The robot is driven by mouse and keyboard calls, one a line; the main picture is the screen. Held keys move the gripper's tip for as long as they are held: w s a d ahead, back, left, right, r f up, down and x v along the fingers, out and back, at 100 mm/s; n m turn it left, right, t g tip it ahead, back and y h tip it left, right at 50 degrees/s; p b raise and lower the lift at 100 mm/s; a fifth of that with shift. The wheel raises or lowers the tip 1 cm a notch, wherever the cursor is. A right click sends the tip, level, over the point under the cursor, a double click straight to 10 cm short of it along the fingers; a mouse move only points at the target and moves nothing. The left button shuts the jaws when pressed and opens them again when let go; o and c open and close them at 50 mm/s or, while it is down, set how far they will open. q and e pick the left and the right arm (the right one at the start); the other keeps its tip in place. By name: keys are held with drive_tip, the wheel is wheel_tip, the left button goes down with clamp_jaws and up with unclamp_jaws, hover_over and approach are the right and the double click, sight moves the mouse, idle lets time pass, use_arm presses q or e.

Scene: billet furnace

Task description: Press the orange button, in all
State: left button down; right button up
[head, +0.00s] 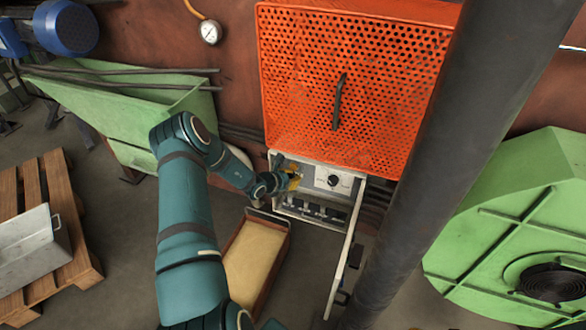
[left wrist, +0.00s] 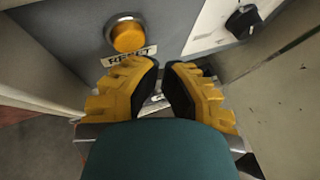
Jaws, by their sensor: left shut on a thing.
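The orange button (left wrist: 128,36) is round, in a metal ring, on the grey panel in the left wrist view. A label reading RESET sits just below it. My left gripper (left wrist: 163,80) has yellow fingers with dark pads, just below the label and apart from the button. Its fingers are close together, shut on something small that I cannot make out. In the head view the left gripper (head: 291,178) is at the box's left side. My right gripper is not in view.
A black knob (left wrist: 242,20) is right of the button. The box's open door (head: 343,262) hangs at its right. An orange perforated guard (head: 350,75) is above, a dark pipe (head: 455,150) to the right. A sand-filled tray (head: 255,258) lies below.

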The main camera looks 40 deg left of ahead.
use_arm(q)
drive_tip(key=shift+w, duration=0.1)
idle(0.4)
drive_tip(key=shift+w+a, duration=0.15)
drive_tip(key=shift+w, duration=0.15)
drive_tip(key=shift+w+a+b, duration=0.15)
drive_tip(key=shift+w+b, duration=0.25)
drive_tip(key=shift+b, duration=0.1)
idle(0.6)
drive_tip(key=shift+s, duration=0.1)
drive_tip(key=shift+s+d+p, duration=0.3)
drive_tip(key=shift+s+p, duration=0.1)
drive_tip(key=shift+s, duration=0.3)
drive_tip(key=shift+s+d+p, duration=0.25)
drive_tip(key=shift+s+p, duration=0.1)
drive_tip(key=shift+s, duration=0.45)
drive_tip(key=shift+s+d+p, duration=0.25)
drive_tip(key=shift+s+p, duration=0.15)
drive_tip(key=shift+s, duration=0.4)
drive_tip(key=shift+s+d+p, duration=0.25)
drive_tip(key=shift+s+p, duration=0.1)
drive_tip(key=shift+s, duration=0.45)
